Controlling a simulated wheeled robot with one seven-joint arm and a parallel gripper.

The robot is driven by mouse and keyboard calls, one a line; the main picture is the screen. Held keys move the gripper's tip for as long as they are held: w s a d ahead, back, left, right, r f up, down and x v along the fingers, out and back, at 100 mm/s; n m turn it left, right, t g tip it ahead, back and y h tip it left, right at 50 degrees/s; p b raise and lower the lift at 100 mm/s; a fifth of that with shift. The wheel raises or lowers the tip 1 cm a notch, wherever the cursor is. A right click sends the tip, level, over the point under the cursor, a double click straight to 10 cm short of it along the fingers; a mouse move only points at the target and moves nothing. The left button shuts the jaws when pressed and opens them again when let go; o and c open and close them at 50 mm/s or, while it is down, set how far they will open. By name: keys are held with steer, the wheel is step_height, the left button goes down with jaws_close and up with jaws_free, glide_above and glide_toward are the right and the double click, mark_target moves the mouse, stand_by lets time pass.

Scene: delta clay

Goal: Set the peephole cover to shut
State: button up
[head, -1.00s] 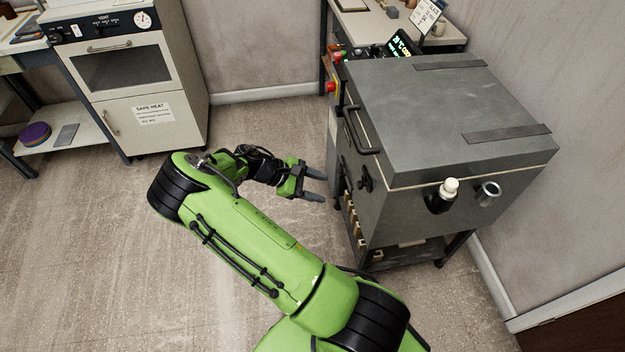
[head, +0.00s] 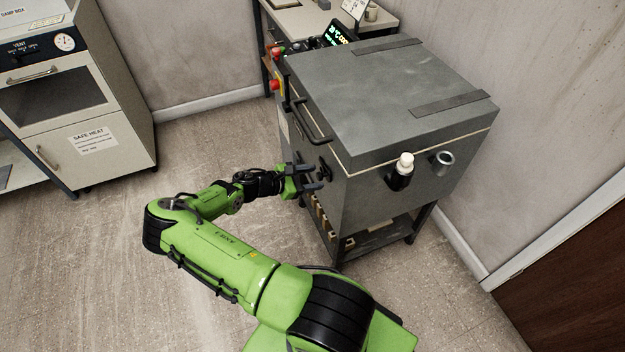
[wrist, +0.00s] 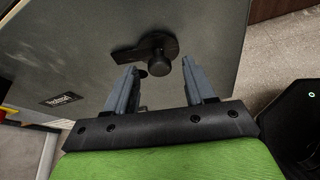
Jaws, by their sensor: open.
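The peephole cover (head: 325,167) is a small black piece on the front face of the grey kiln (head: 390,85), below the handle. In the wrist view the cover (wrist: 146,50) is a flat black plate with a round knob (wrist: 158,66) standing out from it. My gripper (head: 314,178) is open in front of this face. In the wrist view its two fingers (wrist: 160,75) point at the kiln, one on each side of the knob, with gaps showing. I cannot tell how deep the fingertips reach. The peephole itself is not clearly visible.
A black bar handle (head: 308,122) juts out above the cover. A black bottle-like fitting with a white top (head: 402,172) and a metal tube (head: 443,162) stick out of the kiln's right side. An oven cabinet (head: 90,120) stands at left. The floor between is clear.

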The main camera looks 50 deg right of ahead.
steer(key=shift+s+d+f, duration=0.15)
steer(key=shift+d, duration=0.15)
jaws_close()
